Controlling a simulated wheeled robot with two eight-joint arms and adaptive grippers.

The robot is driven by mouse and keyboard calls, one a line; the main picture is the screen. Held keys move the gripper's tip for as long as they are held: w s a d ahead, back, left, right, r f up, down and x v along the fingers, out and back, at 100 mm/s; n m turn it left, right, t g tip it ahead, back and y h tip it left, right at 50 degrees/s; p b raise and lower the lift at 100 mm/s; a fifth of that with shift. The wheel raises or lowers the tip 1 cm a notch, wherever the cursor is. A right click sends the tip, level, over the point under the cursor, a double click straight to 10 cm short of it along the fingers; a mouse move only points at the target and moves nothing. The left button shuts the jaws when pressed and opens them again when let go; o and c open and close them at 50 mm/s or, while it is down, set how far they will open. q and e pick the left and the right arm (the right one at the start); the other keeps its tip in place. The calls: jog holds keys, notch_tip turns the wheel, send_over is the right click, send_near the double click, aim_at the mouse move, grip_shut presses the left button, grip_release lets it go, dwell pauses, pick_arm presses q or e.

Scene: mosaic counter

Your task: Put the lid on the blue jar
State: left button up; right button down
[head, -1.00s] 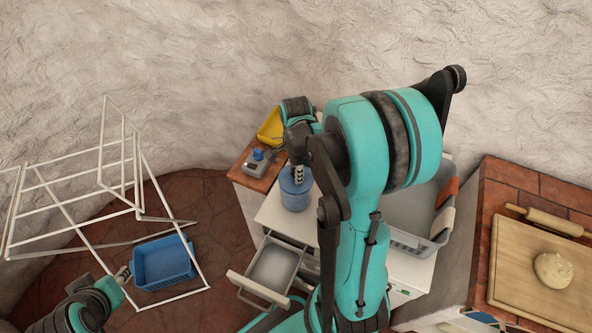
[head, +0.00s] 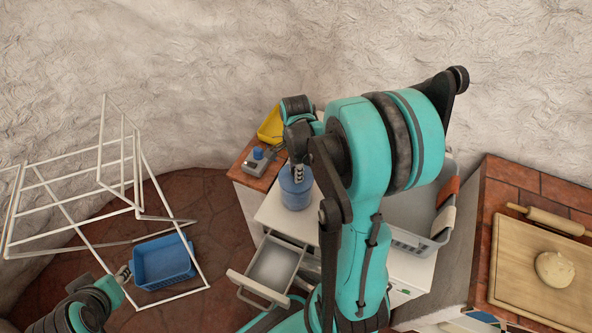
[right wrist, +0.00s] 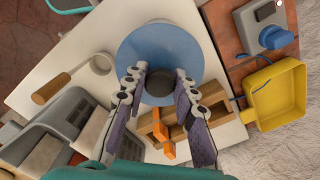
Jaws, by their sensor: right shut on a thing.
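The blue jar (head: 296,195) stands on the white cabinet top. The lid (right wrist: 146,50) is a round blue disc with a dark knob, seen from above in the right wrist view, where it hides the jar. My right gripper (head: 298,178) points down over the jar. It also shows in the right wrist view (right wrist: 160,84), its fingers shut on either side of the lid's knob. The lid is at the jar's top; I cannot tell whether it is fully seated. My left gripper (head: 124,273) is low at the left, away from the jar, its fingers too small to read.
An open drawer (head: 238,276) juts out below the jar. A grey crate (head: 416,243) stands to the right. Wooden blocks (right wrist: 195,112), a wooden-handled utensil (right wrist: 50,88) and a yellow tray (right wrist: 277,94) surround the jar. A blue basket (head: 163,262) and white rack (head: 100,186) are left.

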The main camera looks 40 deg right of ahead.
jog(key=shift+f+b, duration=0.5)
jog(key=shift+b, duration=0.1)
dwell(0.8)
jog(key=c, duration=0.6)
grip_release()
jog(key=shift+c, duration=0.2)
jog(key=shift+r+p, duration=2.75)
jog(key=shift+r, duration=0.8)
